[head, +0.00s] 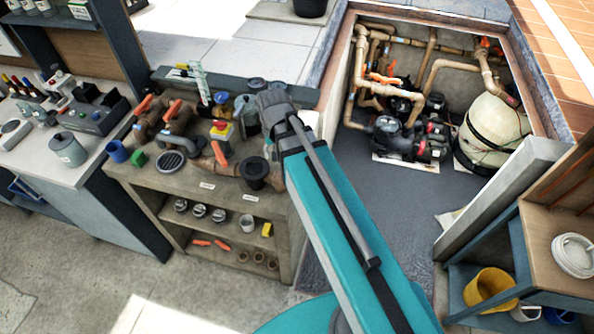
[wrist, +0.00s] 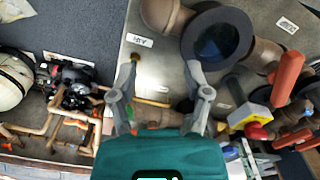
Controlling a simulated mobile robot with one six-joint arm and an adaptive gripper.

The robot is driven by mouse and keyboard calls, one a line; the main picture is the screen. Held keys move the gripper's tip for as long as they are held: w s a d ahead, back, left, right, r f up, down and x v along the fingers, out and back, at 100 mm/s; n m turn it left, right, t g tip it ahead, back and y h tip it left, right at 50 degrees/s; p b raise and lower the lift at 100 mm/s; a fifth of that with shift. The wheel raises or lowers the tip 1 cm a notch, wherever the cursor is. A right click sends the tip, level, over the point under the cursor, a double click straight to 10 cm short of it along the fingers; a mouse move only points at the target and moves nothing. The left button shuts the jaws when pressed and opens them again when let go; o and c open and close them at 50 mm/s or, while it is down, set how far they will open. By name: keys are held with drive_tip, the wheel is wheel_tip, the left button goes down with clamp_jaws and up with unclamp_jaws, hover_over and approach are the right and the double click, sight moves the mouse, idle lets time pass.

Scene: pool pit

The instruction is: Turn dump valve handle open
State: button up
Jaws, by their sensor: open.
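The wrist view shows a large upright-looking orange handle (wrist: 288,76) and one at the lower right edge (wrist: 308,143). My gripper (wrist: 164,62) is open, its fingers apart over the bench, left of those handles. In the head view my arm hides the bench's right end.
The grey bench (head: 186,190) carries a black flanged pipe end (head: 254,172) and a yellow box with a red button (head: 221,130). To the right is a pit with pipes, orange handles (head: 384,78), a black pump (head: 410,140) and a beige tank (head: 492,135). The grey floor there is mostly clear.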

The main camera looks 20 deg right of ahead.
drive_tip(key=s+d+f+n+b, duration=0.1)
drive_tip(key=s+d+f+b, duration=0.2)
drive_tip(key=s+d, duration=0.1)
drive_tip(key=shift+s+d+f+n, duration=0.15)
drive_tip(key=shift+d+f+n, duration=0.2)
drive_tip(key=shift+d, duration=0.15)
idle(0.6)
